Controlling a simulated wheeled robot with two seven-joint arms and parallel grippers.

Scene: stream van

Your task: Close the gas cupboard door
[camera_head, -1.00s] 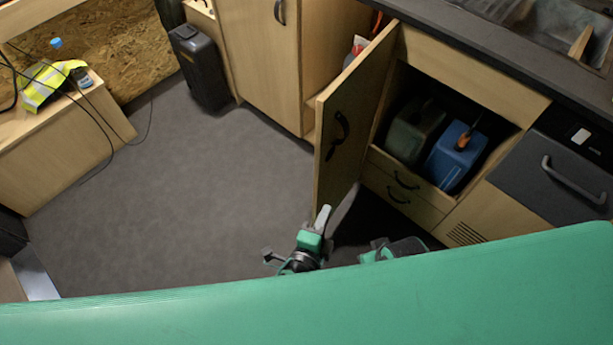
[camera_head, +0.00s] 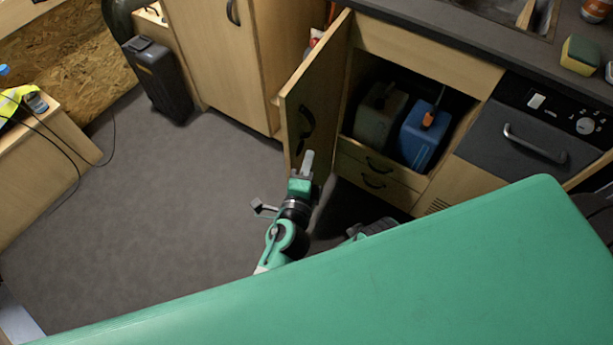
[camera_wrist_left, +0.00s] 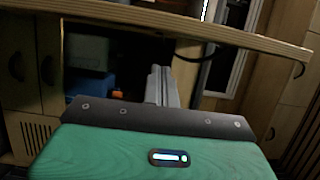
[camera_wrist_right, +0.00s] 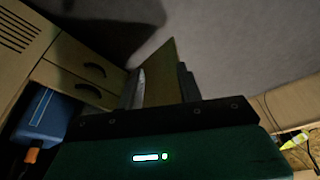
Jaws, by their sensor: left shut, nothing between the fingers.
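The open cupboard (camera_head: 440,85) holds a grey-green canister (camera_head: 380,118) and a blue canister (camera_head: 424,135). My left gripper (camera_head: 308,160) is shut and empty, just in front of the door's lower part; I cannot tell if it touches. In the left wrist view its fingers (camera_wrist_left: 161,86) point at the door (camera_wrist_left: 200,28), which crosses the top. My right gripper's fingers (camera_wrist_right: 160,88) are apart; part of the door (camera_wrist_right: 160,70) shows beyond them.
Two drawers (camera_head: 375,170) lie below the cupboard opening. A dark appliance with a bar handle (camera_head: 535,145) is to the right, under the worktop (camera_head: 440,22). A black case (camera_head: 158,80) stands at the left. The grey floor (camera_head: 170,190) left of the door is clear.

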